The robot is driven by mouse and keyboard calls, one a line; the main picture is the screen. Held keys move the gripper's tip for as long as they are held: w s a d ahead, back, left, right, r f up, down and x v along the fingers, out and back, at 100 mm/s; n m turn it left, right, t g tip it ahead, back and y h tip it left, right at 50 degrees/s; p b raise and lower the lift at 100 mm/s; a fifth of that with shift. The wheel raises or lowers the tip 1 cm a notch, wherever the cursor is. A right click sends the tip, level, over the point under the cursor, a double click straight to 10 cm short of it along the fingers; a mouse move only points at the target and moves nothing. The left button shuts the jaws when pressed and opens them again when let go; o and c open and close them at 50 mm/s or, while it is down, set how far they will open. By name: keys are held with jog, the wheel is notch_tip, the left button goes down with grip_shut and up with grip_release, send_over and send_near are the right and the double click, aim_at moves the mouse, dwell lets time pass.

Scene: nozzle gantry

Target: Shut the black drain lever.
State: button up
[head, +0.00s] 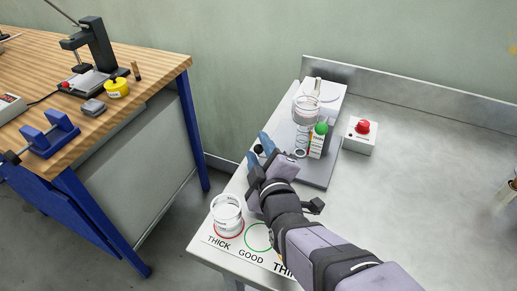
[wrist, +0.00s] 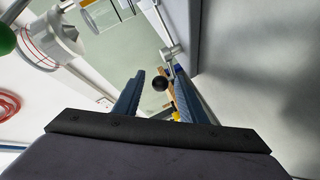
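The black ball knob of the drain lever (wrist: 160,84) shows in the wrist view between the two blue fingers of my gripper (wrist: 158,82). A pale metal fitting (wrist: 172,50) shows just beyond it. In the head view my gripper (head: 260,150) is at the left edge of the metal bench, beside the apparatus, with a small dark knob (head: 258,149) between the fingers. The fingers are open, with a gap visible on both sides of the knob in the wrist view. The rest of the lever is mostly hidden, so its angle is unclear.
A red button box (head: 361,134) is to the right. A white cup (head: 227,212) stands on the printed card (head: 238,251). The bench's right side is largely clear.

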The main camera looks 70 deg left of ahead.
aim_at(261, 152)
jog(key=shift+d, duration=0.1)
jog(key=shift+v, duration=3.55)
jog(key=shift+r, duration=0.15)
jog(key=shift+w+a+r+p, duration=0.3)
jog(key=shift+w+p, duration=0.1)
jog(key=shift+p, duration=0.65)
jog(key=p, duration=0.2)
jog(key=w+n+p, duration=0.1)
jog(key=shift+a+r+g+p, duration=0.2)
jog(key=shift+a+g+p, duration=0.05)
jog(key=shift+g+p, duration=0.15)
jog(key=g+p, duration=0.1)
jog(key=p, duration=0.2)
jog(key=shift+w+f+n, duration=0.1)
jog(key=shift+f+n, duration=0.1)
jog(key=shift+n, duration=0.2)
jog(key=shift+d+f+g+p, duration=0.15)
jog(key=shift+f+g+p, duration=0.2)
jog(key=shift+g+p, duration=0.25)
jog(key=shift+s+f, duration=0.2)
jog(key=shift+x, duration=3.6)
